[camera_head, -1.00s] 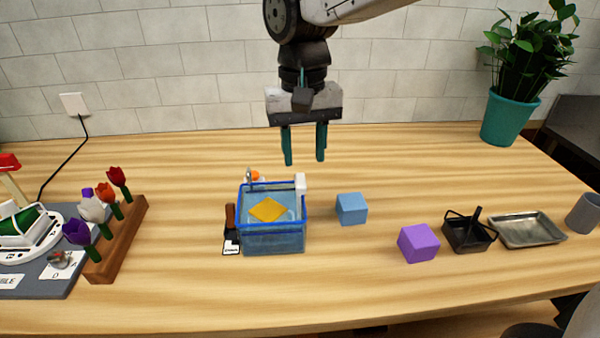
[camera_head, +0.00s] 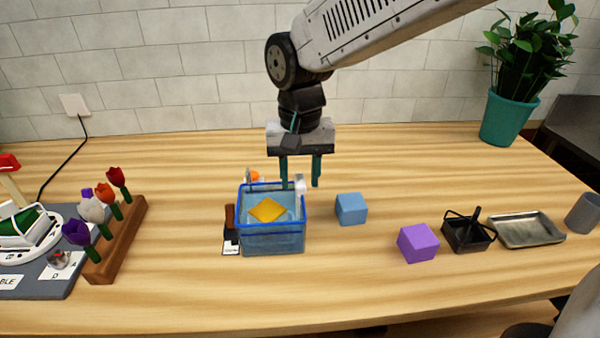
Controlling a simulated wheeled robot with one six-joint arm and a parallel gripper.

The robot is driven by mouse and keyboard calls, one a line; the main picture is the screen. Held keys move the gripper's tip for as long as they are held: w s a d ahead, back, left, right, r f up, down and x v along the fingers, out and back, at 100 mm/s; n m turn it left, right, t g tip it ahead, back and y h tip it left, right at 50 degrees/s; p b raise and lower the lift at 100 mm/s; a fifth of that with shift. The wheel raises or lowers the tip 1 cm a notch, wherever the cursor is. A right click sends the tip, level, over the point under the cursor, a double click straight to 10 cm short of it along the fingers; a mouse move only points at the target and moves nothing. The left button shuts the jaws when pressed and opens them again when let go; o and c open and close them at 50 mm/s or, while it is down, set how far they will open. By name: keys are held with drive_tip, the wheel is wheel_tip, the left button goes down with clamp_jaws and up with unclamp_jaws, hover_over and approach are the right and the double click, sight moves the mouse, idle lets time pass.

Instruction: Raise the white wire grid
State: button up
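A clear blue tank (camera_head: 272,242) with a blue rim stands on the table, with a yellow-orange piece (camera_head: 267,210) inside it. A small white upright piece (camera_head: 300,184) sits at the tank's back right corner. It may be part of the white wire grid; I make out no separate wires in the tank. My gripper (camera_head: 300,182) points down, open and empty. In the picture its fingers lie on either side of the white piece. Whether they are level with it in depth, or touch it, I cannot tell.
A blue cube (camera_head: 351,209), a purple cube (camera_head: 418,243), a black basket (camera_head: 468,234) and a metal tray (camera_head: 527,230) stand to the right. A wooden block with several tulips (camera_head: 120,240) stands left. A dark-handled tool (camera_head: 230,230) lies beside the tank.

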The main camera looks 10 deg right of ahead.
clamp_jaws()
wheel_tip(320, 180, up, 8)
drive_tip(key=shift+w, duration=0.1)
unclamp_jaws()
wheel_tip(320, 180, up, 8)
idle(0.6)
drive_tip(key=shift+f, duration=0.1)
